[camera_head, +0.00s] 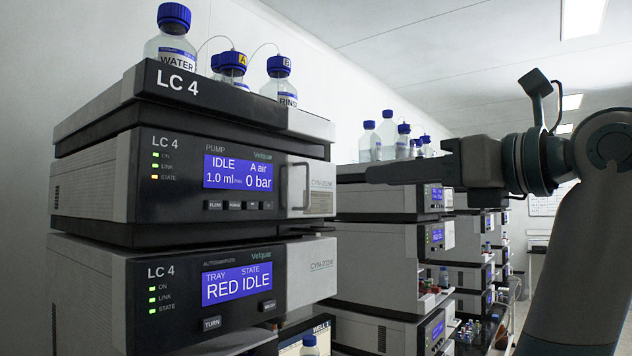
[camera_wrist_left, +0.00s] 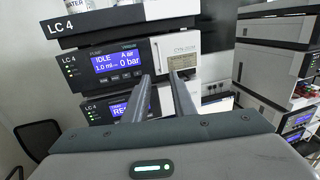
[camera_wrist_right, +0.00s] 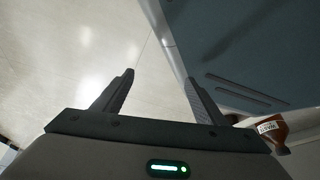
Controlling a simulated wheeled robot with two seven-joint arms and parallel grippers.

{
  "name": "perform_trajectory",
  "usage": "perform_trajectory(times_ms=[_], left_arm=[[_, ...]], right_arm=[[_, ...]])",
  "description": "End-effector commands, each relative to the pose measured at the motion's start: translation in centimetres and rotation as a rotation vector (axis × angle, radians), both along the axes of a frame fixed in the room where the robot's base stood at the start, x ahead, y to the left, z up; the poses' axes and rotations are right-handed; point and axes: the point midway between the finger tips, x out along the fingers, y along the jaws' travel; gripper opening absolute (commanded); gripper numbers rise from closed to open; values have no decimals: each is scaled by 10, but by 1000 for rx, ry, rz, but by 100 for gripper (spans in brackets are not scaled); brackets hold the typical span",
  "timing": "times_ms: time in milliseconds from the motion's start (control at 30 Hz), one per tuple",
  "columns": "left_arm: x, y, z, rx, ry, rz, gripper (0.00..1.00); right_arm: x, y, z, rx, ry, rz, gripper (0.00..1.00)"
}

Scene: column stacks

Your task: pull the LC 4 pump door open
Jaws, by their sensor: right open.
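The LC 4 pump (camera_head: 125,185) is the upper module of the near stack, with a blue screen reading IDLE and 0 bar. Its pale door (camera_head: 321,190) is at the right of the front, with an upright handle (camera_head: 299,186), and looks closed. The door also shows in the left wrist view (camera_wrist_left: 186,46). My left gripper (camera_head: 370,174) is to the right of the door, apart from it. In the left wrist view its fingers (camera_wrist_left: 160,76) are spread and empty, pointing at the handle area. My right gripper (camera_wrist_right: 158,75) is open and empty, away from the stack.
The LC 4 autosampler (camera_head: 192,290) sits right below the pump. Capped bottles (camera_head: 172,42) stand on top of the stack. More stacks (camera_head: 385,225) recede behind at the right. The right wrist view shows pale floor (camera_wrist_right: 70,60).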

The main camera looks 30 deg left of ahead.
Motion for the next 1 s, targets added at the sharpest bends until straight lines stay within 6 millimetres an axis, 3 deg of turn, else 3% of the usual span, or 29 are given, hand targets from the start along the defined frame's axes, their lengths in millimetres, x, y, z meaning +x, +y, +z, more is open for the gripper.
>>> perform_trajectory(times_ms=[267,700,900,1000], left_arm=[[10,37,1,-3,2,1,24],[29,103,1,-2,1,2,24],[37,134,2,-1,0,2,24],[41,145,2,-1,1,2,24]], right_arm=[[-25,-9,0,-18,61,0,66],[-106,-44,-7,-78,256,-10,66],[-129,-52,0,-93,308,-12,66],[-127,-52,4,-91,303,-11,66]])
